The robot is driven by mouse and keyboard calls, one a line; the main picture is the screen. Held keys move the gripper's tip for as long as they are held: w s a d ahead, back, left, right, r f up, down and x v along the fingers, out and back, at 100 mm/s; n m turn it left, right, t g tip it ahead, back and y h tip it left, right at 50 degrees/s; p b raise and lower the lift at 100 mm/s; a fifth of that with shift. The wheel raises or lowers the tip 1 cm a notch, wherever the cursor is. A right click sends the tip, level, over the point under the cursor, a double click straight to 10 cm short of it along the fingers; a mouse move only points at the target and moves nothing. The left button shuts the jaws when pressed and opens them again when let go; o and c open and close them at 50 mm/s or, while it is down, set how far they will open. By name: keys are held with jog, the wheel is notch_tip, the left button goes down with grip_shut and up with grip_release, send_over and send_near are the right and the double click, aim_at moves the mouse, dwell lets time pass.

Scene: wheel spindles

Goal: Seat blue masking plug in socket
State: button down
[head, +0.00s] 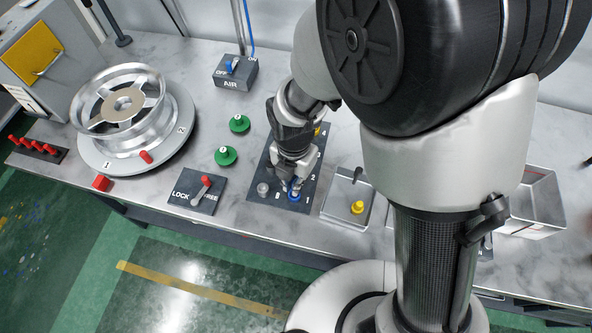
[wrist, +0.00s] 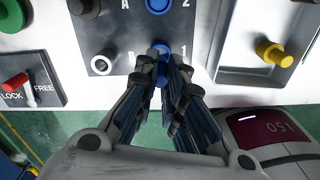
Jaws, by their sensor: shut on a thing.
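The blue masking plug (head: 294,196) is at position 1 on the dark socket panel (head: 256,172), at its front edge. It also shows in the wrist view (wrist: 161,47), between and just beyond my fingertips. My gripper (head: 290,184) points down over the plug and is shut on it; in the wrist view its fingertips (wrist: 163,59) meet at the plug. The plug's lower end is hidden, so I cannot tell how deep it sits. A grey round socket (head: 263,188) beside label B is apart from my fingers. Another blue round part (wrist: 157,5) shows beside label 2.
The LOCK/FREE lever box (head: 195,191) is to the left. Green knobs (head: 226,156), a wheel (head: 123,102) on a round stand and an AIR switch (head: 235,72) stand farther left and back.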

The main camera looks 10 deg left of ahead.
jog(key=shift+f+b, duration=0.5)
jog(key=shift+f, duration=1.35)
jog(key=shift+f, duration=0.15)
jog(key=c, duration=1.7)
grip_release()
